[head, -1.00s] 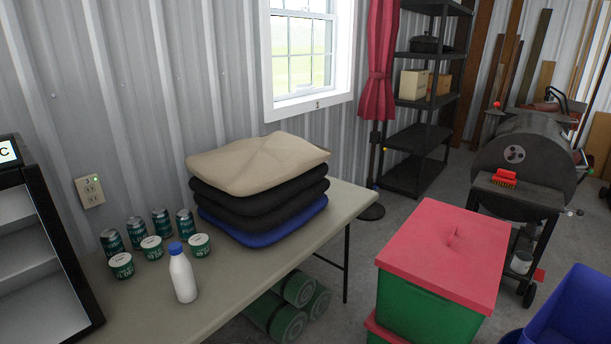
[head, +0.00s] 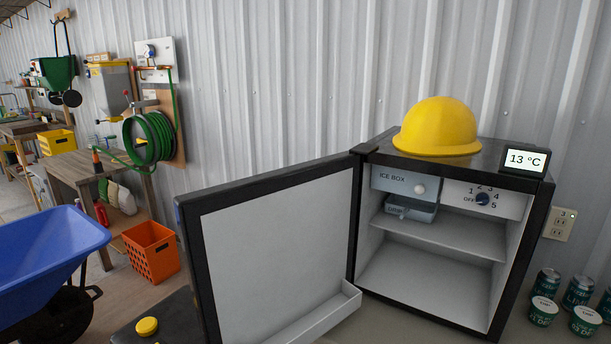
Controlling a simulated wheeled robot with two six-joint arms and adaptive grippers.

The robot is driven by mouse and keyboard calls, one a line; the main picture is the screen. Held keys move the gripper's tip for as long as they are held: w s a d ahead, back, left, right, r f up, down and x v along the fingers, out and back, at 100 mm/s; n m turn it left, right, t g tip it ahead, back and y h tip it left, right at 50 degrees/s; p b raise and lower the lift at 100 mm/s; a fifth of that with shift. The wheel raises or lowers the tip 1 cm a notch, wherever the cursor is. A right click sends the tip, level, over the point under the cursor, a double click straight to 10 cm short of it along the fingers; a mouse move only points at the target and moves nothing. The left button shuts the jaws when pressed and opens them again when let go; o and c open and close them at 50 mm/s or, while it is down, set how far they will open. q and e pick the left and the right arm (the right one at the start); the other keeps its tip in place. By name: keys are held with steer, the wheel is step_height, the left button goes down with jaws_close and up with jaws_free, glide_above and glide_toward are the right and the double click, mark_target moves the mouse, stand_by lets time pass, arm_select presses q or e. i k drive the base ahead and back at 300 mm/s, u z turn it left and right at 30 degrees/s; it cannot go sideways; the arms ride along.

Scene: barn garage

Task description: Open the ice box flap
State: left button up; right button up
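The ice box flap (head: 393,180) is a pale blue-grey panel marked "ICE BOX" with a round white knob (head: 420,189), at the upper left inside the small fridge (head: 440,276). The flap looks closed. The fridge door (head: 275,254) stands wide open to the left. Just below the flap, a small blue-grey box (head: 410,208) with a label sits on or above the upper shelf. A dial (head: 483,199) numbered up to 5 is right of the flap. Neither of my grippers shows in the head view.
A yellow hard hat (head: 438,127) and a display (head: 524,159) reading 13 °C are on top of the fridge. Cans (head: 577,291) and tubs stand right of it. An orange crate (head: 151,251) and a blue wheelbarrow (head: 45,250) are at left.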

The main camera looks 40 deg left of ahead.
mark_target(420, 186)
steer(key=u, duration=0.95)
steer(key=k, duration=0.25)
steer(key=z, duration=0.3)
